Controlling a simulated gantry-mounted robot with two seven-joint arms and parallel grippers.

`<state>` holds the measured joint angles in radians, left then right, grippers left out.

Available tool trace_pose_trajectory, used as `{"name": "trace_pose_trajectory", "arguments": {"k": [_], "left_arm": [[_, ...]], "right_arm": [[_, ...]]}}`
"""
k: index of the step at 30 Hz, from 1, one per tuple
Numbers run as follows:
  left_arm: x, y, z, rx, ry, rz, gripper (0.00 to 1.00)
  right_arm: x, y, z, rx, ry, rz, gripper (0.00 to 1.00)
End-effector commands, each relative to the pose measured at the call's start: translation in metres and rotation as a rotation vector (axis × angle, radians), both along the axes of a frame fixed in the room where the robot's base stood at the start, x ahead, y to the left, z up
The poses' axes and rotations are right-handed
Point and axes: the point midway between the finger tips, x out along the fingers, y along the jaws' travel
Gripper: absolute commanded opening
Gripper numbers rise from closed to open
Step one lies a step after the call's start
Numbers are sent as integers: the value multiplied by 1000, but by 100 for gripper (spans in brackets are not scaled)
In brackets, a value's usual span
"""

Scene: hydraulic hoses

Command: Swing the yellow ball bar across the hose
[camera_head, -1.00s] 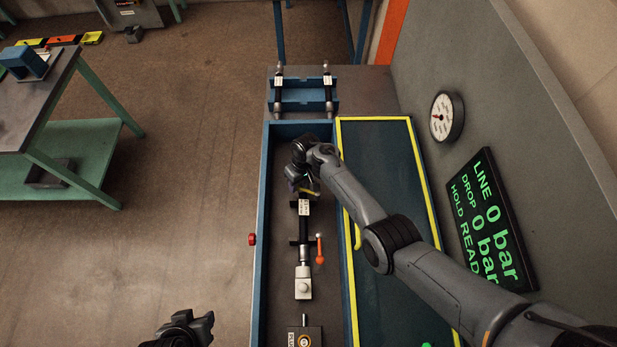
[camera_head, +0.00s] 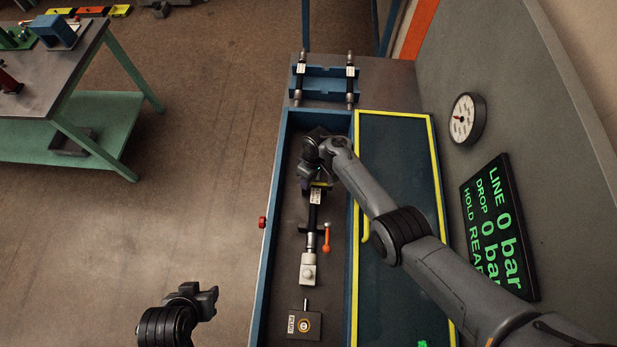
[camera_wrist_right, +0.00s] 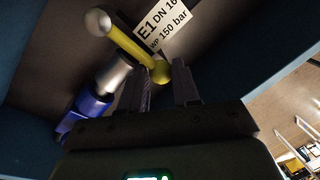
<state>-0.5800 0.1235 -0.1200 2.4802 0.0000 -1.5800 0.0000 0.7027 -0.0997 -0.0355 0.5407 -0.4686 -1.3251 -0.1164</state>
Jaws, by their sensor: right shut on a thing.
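The yellow ball bar (camera_head: 322,184) is at the far end of the black hose (camera_head: 313,215) in the blue trough. In the right wrist view the bar (camera_wrist_right: 130,45) crosses the silver and blue fitting (camera_wrist_right: 112,76), with a pale ball at one end and a yellow ball at the other. My right gripper (camera_wrist_right: 162,78) is shut on the yellow ball end, with a finger on each side. In the head view my right gripper (camera_head: 314,178) partly hides the bar. My left gripper (camera_head: 207,297) is over the floor at the lower left, its jaw opening unclear.
An orange-handled valve (camera_head: 326,240), a pale block (camera_head: 308,268) and a plug block (camera_head: 304,325) lie along the trough. A yellow-edged blue cover (camera_head: 400,170) is to the right. Two spare hoses rest on a blue rack (camera_head: 325,82).

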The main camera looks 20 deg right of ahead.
Motion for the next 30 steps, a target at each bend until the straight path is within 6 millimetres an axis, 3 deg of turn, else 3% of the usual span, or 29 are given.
{"name": "trace_pose_trajectory", "arguments": {"k": [5, 6, 11, 22, 30], "left_arm": [[0, -2, 1, -8, 0, 5, 43], [0, -2, 1, -9, 0, 5, 43], [0, -2, 1, -9, 0, 6, 43], [0, -1, 2, -4, 1, 2, 43], [0, 1, 15, 4, 0, -3, 43]], "right_arm": [[-1, 0, 1, -2, 6, 1, 0], [-1, 0, 1, -2, 6, 1, 34], [-1, 0, 1, -2, 4, 1, 57], [0, -1, 4, -1, 1, -1, 57], [5, -5, 39, 0, -1, -1, 57]]}}
